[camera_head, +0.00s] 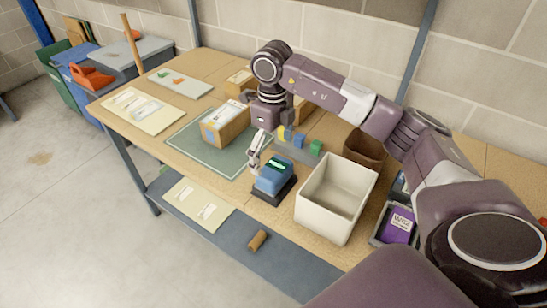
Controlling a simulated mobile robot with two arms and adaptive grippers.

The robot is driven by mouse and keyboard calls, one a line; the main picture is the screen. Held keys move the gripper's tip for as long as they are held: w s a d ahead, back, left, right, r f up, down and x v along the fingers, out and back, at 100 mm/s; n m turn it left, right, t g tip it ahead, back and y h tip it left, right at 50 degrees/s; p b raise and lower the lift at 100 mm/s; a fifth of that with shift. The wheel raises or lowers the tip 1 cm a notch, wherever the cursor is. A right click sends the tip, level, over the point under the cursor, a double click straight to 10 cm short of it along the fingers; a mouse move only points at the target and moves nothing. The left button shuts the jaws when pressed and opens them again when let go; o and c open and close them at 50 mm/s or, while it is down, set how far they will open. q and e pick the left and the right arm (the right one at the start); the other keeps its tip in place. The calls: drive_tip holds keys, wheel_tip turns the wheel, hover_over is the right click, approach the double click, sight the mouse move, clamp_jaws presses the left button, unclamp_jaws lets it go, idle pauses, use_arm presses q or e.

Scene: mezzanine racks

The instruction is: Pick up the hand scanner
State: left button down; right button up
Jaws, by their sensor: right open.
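A blue device with a lit green display, which looks like the hand scanner (273,174), sits on a dark base (275,195) near the front edge of the wooden bench. My right gripper (257,156) reaches down from above and is open. Its pale fingers are just behind and to the left of the blue device, very close to it. I cannot tell whether they touch it. Part of the gripper is hidden by its own wrist. My left gripper is not in view.
A cream bin (335,190) stands close to the right of the device. A cardboard box (226,124) sits on a green mat (190,141) to the left. Small coloured blocks (298,141) lie behind. A brown container (364,149) stands behind the bin.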

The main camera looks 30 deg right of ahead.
sight(275, 168)
drive_tip(key=shift+w+d+f, duration=0.1)
drive_tip(key=shift+w+d, duration=0.15)
drive_tip(key=shift+w, duration=0.15)
drive_tip(key=shift+w+d+f, duration=0.1)
drive_tip(key=shift+w+f, duration=0.05)
drive_tip(key=shift+f, duration=0.2)
drive_tip(key=f+p, duration=0.1)
drive_tip(key=s+f, duration=0.1)
drive_tip(key=f+p, duration=0.1)
drive_tip(key=shift+s+a+p, duration=0.3)
drive_tip(key=shift+s, duration=0.05)
wheel_tip(275, 168, down, 2)
drive_tip(key=shift+w+d+f+p, duration=0.15)
drive_tip(key=shift+f+p, duration=0.1)
drive_tip(key=shift+p, duration=0.25)
drive_tip(key=shift+f, duration=0.6)
drive_tip(key=c, duration=1)
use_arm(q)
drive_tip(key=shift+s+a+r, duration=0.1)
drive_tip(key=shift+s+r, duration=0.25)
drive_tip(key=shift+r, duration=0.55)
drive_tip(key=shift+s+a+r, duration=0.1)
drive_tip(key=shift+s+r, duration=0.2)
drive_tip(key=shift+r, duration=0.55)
use_arm(e)
drive_tip(key=c, duration=0.5)
